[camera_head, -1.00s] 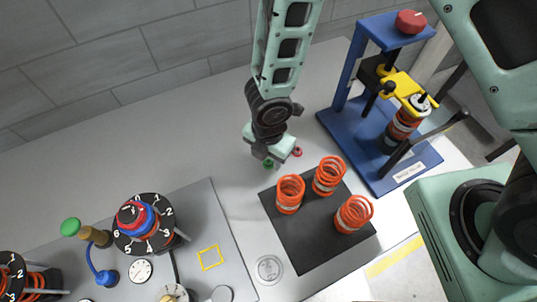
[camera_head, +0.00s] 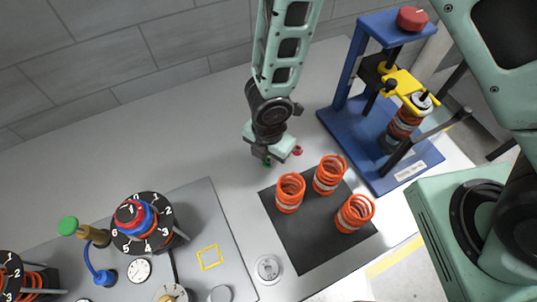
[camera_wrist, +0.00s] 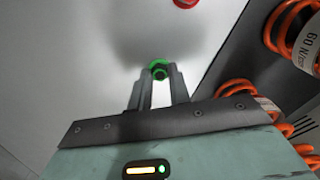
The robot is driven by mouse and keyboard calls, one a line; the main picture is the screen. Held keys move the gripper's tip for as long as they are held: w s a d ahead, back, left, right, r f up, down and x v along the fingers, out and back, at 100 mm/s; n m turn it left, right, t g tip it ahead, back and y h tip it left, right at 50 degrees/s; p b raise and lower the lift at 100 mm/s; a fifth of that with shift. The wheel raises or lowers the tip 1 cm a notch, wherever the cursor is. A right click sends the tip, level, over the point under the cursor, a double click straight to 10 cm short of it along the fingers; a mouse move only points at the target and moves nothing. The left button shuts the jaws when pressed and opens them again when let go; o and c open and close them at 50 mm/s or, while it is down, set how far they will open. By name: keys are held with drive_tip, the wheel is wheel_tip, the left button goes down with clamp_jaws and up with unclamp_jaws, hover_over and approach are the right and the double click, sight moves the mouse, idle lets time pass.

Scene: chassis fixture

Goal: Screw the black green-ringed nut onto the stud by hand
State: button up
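The black nut with the green ring (camera_wrist: 159,66) shows in the wrist view between the two fingertips of my gripper (camera_wrist: 160,78). In the head view the nut (camera_head: 267,162) is a small green spot just under my gripper (camera_head: 261,157), close to the pale grey tabletop. The fingers stand apart with the nut between their tips. Whether both fingers press on it I cannot tell. Its underside is hidden, and I cannot make out a stud.
A small red-ringed piece (camera_head: 297,151) lies close to my gripper on the right. Orange springs (camera_head: 290,193) stand on a black mat (camera_head: 302,250). A blue press (camera_head: 350,120) stands to the right, and a grey panel (camera_head: 225,230) with dials is at the lower left.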

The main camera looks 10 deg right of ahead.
clamp_jaws()
drive_tip(key=shift+r+p, duration=1.15)
drive_tip(key=shift+r, duration=0.15)
